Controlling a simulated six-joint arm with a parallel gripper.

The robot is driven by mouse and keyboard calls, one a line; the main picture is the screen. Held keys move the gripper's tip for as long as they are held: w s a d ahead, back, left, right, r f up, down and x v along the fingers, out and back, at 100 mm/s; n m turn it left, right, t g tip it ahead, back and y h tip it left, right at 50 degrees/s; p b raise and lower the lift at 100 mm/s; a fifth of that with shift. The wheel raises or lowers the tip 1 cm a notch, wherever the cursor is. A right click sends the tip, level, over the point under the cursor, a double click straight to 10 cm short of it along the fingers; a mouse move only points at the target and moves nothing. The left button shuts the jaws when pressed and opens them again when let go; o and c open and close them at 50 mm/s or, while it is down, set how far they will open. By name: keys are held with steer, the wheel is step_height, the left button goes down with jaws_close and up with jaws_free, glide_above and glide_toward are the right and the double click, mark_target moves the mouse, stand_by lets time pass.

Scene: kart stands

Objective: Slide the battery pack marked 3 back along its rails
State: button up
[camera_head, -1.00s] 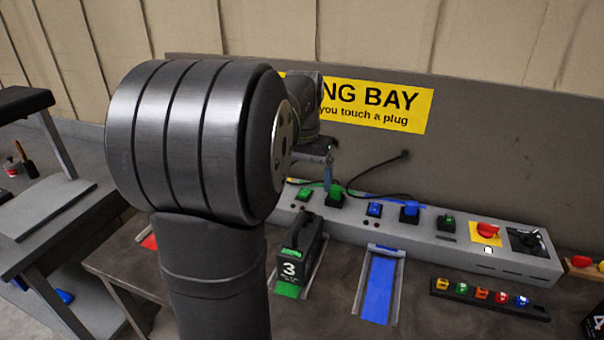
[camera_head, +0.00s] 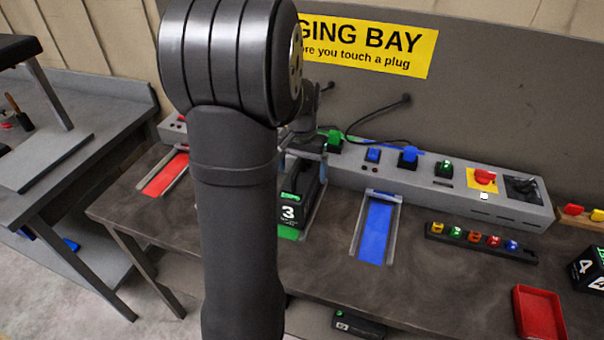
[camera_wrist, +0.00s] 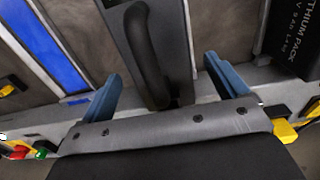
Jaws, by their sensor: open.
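The black battery pack marked 3 (camera_head: 291,211) stands upright on a green strip between rails at the charging bench, partly hidden by my arm in the head view. In the wrist view, a black pack with a long handle (camera_wrist: 148,55), which appears to be this one, lies between my fingers. My gripper (camera_wrist: 165,88) is open, with one blue finger on each side of the handle and gaps showing between. In the head view my gripper is mostly hidden behind my arm, above the pack's back end.
An empty blue lane (camera_head: 376,232) lies to the right, and a red lane (camera_head: 166,174) to the left. Another lettered lithium pack (camera_wrist: 296,40) stands close beside in the wrist view. The grey charging unit (camera_head: 455,189), with plugs and a red switch, runs along the back.

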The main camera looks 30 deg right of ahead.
mark_target(296, 185)
steer(key=shift+f, duration=1.15)
jaws_close()
steer(key=shift+s+a, duration=1.55)
jaws_free()
step_height(296, 185, up, 18)
steer(key=shift+f, duration=0.25)
